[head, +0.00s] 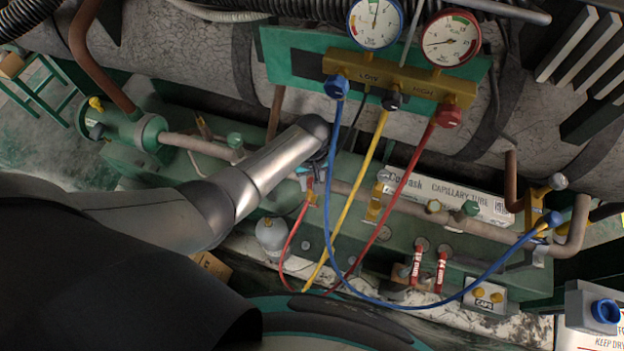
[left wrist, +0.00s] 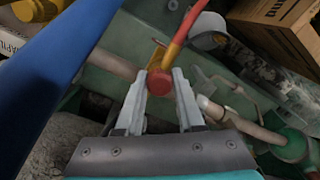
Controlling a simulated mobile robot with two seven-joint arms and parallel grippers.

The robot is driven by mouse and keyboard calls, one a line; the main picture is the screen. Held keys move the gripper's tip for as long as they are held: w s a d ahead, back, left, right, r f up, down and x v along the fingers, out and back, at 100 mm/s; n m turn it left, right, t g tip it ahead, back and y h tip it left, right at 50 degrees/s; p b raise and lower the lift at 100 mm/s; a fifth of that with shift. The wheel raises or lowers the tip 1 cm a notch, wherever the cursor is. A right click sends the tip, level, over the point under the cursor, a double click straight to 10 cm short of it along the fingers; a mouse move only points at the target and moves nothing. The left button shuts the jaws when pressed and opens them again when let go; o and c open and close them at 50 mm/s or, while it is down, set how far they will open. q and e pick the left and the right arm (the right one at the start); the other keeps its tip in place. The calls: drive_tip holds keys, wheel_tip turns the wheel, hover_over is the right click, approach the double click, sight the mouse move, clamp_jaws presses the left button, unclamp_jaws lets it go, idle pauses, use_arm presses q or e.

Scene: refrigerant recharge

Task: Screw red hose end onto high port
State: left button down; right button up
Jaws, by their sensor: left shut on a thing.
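The red hose end (left wrist: 160,82) sits between the fingertips of my left gripper (left wrist: 162,92), which is shut on it. In the head view my left gripper (head: 318,168) is mostly hidden behind my wrist, with the red hose (head: 288,250) hanging below it. The hose loops down and back up to the red knob side of the gauge manifold (head: 385,78). In the left wrist view, brass (left wrist: 157,50) shows just behind the hose end at the pipe (left wrist: 112,66), likely the high port. Whether the two are engaged cannot be told. My right gripper is out of view.
The blue hose (head: 470,285) runs to a fitting at the right and crosses the left wrist view close by. A yellow hose (head: 352,200) hangs beside the red one.

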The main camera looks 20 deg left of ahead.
use_arm(q)
drive_tip(key=shift+f+b, duration=0.7)
drive_tip(key=shift+f, duration=0.2)
idle(0.4)
drive_tip(key=shift+m+p, duration=0.3)
drive_tip(key=shift+m, duration=1.5)
drive_tip(key=m, duration=0.3)
drive_tip(key=shift+m, duration=0.3)
